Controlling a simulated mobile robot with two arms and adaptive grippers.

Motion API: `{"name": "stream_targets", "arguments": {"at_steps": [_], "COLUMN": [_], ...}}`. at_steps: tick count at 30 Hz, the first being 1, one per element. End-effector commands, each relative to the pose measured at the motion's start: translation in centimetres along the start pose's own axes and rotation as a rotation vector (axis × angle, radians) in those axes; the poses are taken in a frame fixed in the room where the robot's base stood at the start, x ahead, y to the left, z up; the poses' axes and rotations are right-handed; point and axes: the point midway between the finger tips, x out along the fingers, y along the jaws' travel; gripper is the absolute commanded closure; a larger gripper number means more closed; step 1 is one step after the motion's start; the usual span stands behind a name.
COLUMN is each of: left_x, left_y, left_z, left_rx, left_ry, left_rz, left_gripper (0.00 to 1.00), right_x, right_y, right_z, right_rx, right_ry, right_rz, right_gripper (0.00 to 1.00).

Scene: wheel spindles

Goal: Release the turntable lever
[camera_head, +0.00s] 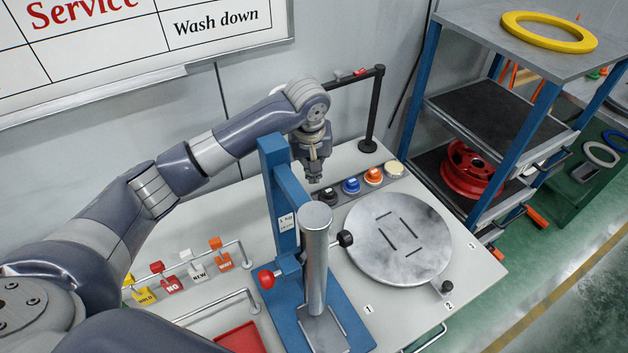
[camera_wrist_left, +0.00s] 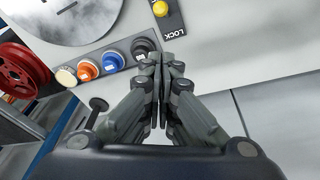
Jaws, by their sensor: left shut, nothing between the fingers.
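The round grey turntable (camera_head: 398,245) lies on the bench, with its edge also in the left wrist view (camera_wrist_left: 65,22). A yellow knob (camera_wrist_left: 160,8) sits on a dark plate marked LOCK (camera_wrist_left: 171,28) in the left wrist view. I cannot tell whether it is the lever's end. It is not visible in the head view. Black knobs (camera_head: 345,239) stand at the turntable's rim. My left gripper (camera_head: 315,180) points down behind the blue press column. In the left wrist view it (camera_wrist_left: 168,62) is shut and empty, just short of the LOCK plate. My right gripper is not in view.
A blue press column (camera_head: 284,205) with a steel cylinder (camera_head: 315,260) stands left of the turntable. A row of coloured buttons (camera_head: 351,186) lies behind it. A black post (camera_head: 372,110) rises at the back. A shelf with a red wheel (camera_head: 466,170) is at right.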

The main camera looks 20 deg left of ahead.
Motion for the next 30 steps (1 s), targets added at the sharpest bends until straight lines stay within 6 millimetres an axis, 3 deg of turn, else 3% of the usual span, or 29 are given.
{"name": "stream_targets", "arguments": {"at_steps": [7,23,26,30], "left_x": [-2.4,-2.5,-1.4,2.4], "left_y": [0.0,0.0,0.1,0.3], "left_z": [0.0,0.0,-0.2,-1.3], "left_rx": [0.001,0.000,-0.007,-0.033], "left_ry": [0.000,-0.001,0.008,0.051], "left_rz": [0.000,-0.001,0.010,0.056], "left_gripper": [1.00,1.00,1.00,1.00], "right_x": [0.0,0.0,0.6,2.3], "right_y": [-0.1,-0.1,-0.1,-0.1], "right_z": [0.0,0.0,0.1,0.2], "right_rx": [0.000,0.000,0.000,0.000], "right_ry": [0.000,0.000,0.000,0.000], "right_rz": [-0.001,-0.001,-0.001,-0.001], "right_gripper": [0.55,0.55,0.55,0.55]}}
